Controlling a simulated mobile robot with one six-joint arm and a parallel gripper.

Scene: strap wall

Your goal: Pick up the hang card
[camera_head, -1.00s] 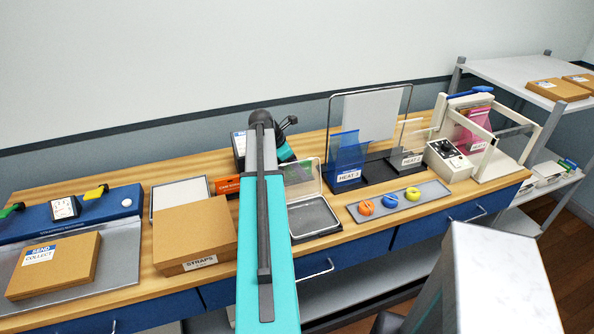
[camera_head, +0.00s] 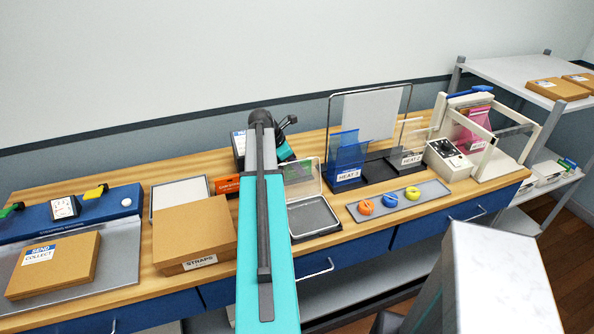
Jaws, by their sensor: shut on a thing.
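My teal and grey arm rises through the middle of the head view and hides part of the bench behind it. A teal and dark part of my gripper (camera_head: 286,138) shows just right of the arm's upper end, over the back of the bench. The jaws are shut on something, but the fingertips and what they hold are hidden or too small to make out. I cannot pick out the hang card for certain. A dark upright item with a pale label (camera_head: 239,143) shows left of the arm, partly hidden by it.
An open clear-lidded case (camera_head: 313,216) lies right of the arm. A rack with a blue pouch (camera_head: 347,152) and a tray (camera_head: 405,203) of coloured rings stand farther right. A STRAPS box (camera_head: 193,235) and a labelled carton (camera_head: 53,265) are at left. The wall above is clear.

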